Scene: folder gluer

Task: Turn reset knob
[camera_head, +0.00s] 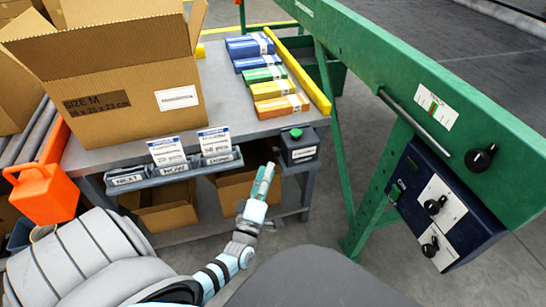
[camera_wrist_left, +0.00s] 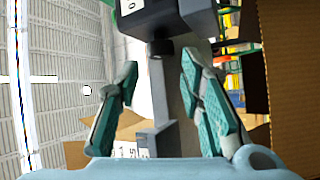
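My left gripper (camera_head: 263,180) is in front of the table's right end, just below and left of a small dark box (camera_head: 299,147) with a green top and a white label. In the left wrist view my left gripper (camera_wrist_left: 158,78) is open, with nothing between its fingers. The dark box (camera_wrist_left: 190,14) is beyond the fingertips there, and a short black knob (camera_wrist_left: 161,47) sticks out of it toward the gap, apart from the fingers. I cannot read which knob is marked reset. My right gripper is not in view.
A green machine beam carries a black knob (camera_head: 481,159). A dark blue panel below it has two more knobs (camera_head: 435,205) (camera_head: 430,248).

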